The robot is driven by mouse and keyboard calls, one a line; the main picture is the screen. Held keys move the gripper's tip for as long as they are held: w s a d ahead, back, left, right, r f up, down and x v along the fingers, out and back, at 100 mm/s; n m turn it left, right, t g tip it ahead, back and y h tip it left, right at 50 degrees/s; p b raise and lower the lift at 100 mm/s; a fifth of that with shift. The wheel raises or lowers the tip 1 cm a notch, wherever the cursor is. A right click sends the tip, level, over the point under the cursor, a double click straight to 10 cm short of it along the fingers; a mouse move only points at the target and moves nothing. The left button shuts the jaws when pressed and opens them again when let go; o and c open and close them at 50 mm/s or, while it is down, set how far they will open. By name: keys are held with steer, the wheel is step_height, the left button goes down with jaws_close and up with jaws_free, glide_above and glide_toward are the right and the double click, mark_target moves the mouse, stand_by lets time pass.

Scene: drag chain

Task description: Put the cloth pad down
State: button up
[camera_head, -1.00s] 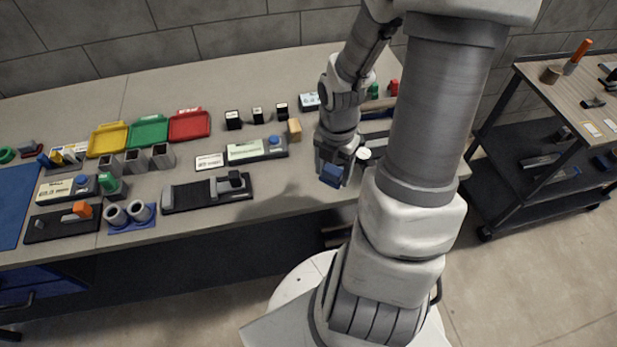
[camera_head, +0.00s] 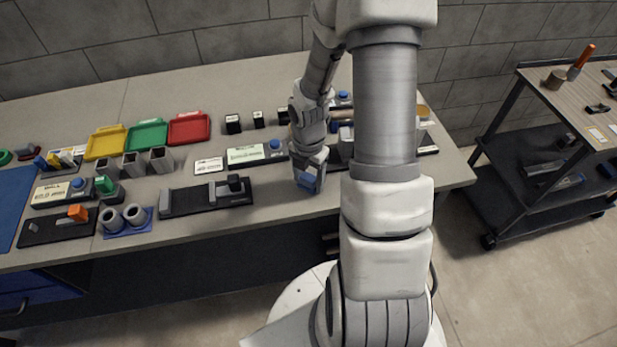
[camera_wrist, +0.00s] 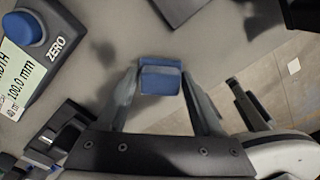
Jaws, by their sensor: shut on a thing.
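The cloth pad (camera_wrist: 161,78) is a small blue block-like piece. In the wrist view it sits between the two fingertips of my gripper (camera_wrist: 158,88), which is shut on it. In the head view my gripper (camera_head: 310,176) is over the front part of the grey bench (camera_head: 270,210), right of the black fixture. The blue of the pad (camera_head: 306,183) shows at its tip. I cannot tell from these views whether the pad touches the bench.
A black fixture (camera_head: 190,199) lies left of my gripper. A gauge with a blue ZERO button (camera_head: 275,146) stands behind it. Red (camera_head: 189,128), green and yellow trays are farther left. Bare bench lies around my gripper, near the front edge. A cart (camera_head: 560,100) stands at the right.

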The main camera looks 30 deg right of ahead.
mark_target(308, 177)
steer(key=shift+f, duration=0.1)
steer(key=o, duration=1.2)
step_height(308, 177, up, 12)
steer(key=p, duration=0.2)
steer(key=shift+r, duration=0.2)
